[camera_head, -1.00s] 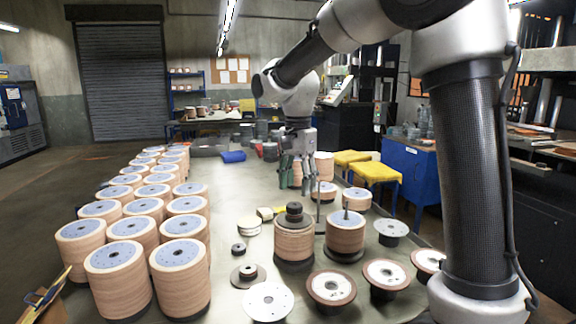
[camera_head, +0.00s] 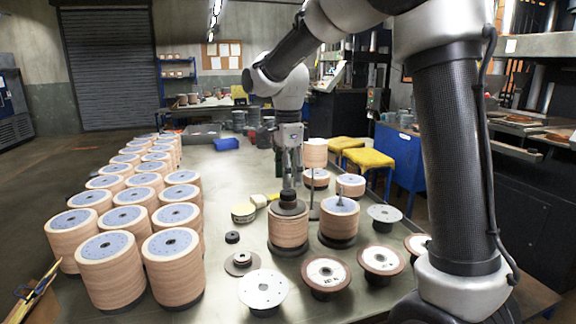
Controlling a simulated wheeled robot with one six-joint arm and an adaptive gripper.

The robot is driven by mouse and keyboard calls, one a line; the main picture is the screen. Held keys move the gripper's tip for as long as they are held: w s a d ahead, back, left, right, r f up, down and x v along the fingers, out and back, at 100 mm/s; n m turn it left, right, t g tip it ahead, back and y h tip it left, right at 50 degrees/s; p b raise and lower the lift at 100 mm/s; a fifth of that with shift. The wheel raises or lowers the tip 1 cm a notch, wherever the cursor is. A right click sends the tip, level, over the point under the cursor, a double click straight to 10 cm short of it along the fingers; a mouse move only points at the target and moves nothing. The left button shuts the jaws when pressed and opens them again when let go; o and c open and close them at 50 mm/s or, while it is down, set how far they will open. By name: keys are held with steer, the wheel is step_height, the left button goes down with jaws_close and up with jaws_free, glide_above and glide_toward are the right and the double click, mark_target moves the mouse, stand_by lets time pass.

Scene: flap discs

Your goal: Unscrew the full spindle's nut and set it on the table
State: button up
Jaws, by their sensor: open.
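The full spindle (camera_head: 288,230) is a stack of tan-edged discs standing upright at the middle of the table (camera_head: 205,295). A black nut (camera_head: 288,196) sits on its top, over a wider dark flange (camera_head: 291,208). My gripper (camera_head: 288,182) points straight down over the nut, its fingers open. The fingertips end at about the nut's top; I cannot tell whether they touch it or stand behind it.
Tall disc stacks (camera_head: 171,262) fill the table's left side. A second spindle (camera_head: 339,215) with a bare post stands close right. A small black nut (camera_head: 232,237), a flanged piece (camera_head: 241,261) and a pale disc (camera_head: 263,290) lie in front.

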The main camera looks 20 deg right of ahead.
mark_target(288, 192)
steer(key=shift+f, duration=2.25)
steer(key=m, duration=0.9)
